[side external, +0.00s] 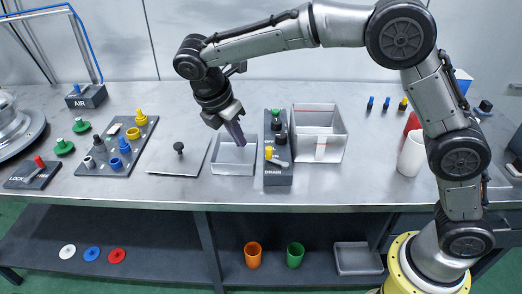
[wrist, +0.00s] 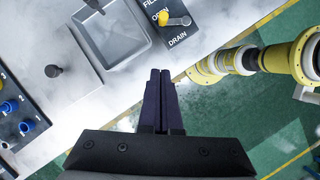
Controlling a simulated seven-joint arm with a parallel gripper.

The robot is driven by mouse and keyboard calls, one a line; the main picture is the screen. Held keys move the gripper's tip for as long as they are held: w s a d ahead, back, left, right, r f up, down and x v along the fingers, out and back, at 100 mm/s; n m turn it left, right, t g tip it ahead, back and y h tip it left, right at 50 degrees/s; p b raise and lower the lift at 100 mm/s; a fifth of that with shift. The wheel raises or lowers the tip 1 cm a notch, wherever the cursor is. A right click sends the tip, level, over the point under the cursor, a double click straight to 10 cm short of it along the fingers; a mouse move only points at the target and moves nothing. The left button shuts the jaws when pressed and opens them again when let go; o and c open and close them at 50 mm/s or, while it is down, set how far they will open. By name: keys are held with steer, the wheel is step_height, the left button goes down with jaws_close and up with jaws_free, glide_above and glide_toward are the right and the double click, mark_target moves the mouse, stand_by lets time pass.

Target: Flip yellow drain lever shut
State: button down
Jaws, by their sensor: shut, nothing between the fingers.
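The yellow drain lever (side external: 269,153) is at the front of a dark valve block (side external: 278,181) marked DRAIN. It has a yellow knob and a grey handle. In the wrist view the yellow knob (wrist: 163,18) is at the top, with the grey handle (wrist: 180,21) pointing right. My gripper (side external: 241,143) is above the grey basin left of the block, pointing down, apart from the lever. In the wrist view my gripper (wrist: 160,73) has its dark fingers together and empty, in front of the lever.
The grey basin (side external: 232,169) is left of the block, and a taller grey bin (side external: 340,150) is right of it. A plate with a dark knob (side external: 179,148) is farther left. A white cup (side external: 411,154) stands to the right. The table's front edge is close to the lever.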

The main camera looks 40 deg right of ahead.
steer(key=d+f, duration=0.2)
steer(key=f, duration=0.1)
steer(key=d+f, duration=0.2)
steer(key=f, duration=0.1)
steer(key=d+f, duration=0.2)
steer(key=f, duration=0.1)
steer(key=shift+w+d+f, duration=0.1)
steer(key=shift+w+d, duration=0.25)
steer(key=shift+d, duration=0.6)
